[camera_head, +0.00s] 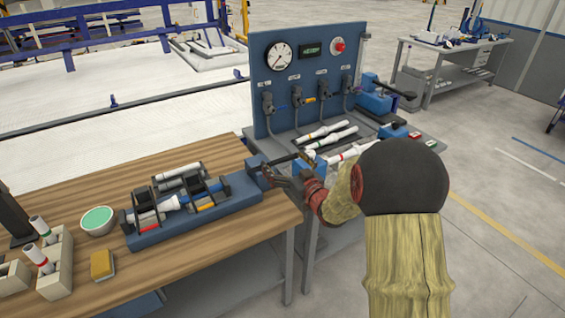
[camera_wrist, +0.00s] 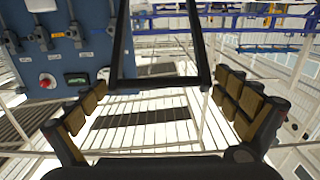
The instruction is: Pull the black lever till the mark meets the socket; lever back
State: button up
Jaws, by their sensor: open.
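A blue fixture (camera_head: 150,236) on the wooden bench holds a white pipe (camera_head: 170,204) and a white socket piece in line, under black clamps (camera_head: 146,208). A dark bar, apparently the black lever (camera_head: 284,160), sticks out at the fixture's right end. My gripper (camera_head: 286,175) is beside that end, with its fingers partly hidden against it. In the wrist view my gripper (camera_wrist: 162,105) is open, its tan pads wide apart. A black U-shaped bar (camera_wrist: 160,84) crosses between the pads; I cannot tell whether they touch it. The mark on the pipe is too small to make out.
A green-filled bowl (camera_head: 97,220), a yellow sponge (camera_head: 102,264) and beige holders with pipes (camera_head: 55,270) stand at the left. Behind my gripper is a blue panel (camera_head: 262,62) with a gauge and valves, and white pipes (camera_head: 325,131) lie before it.

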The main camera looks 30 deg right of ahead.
jog(key=shift+w, duration=0.2)
jog(key=shift+c, duration=0.8)
jog(key=c, duration=1.3)
jog(key=shift+r, duration=0.15)
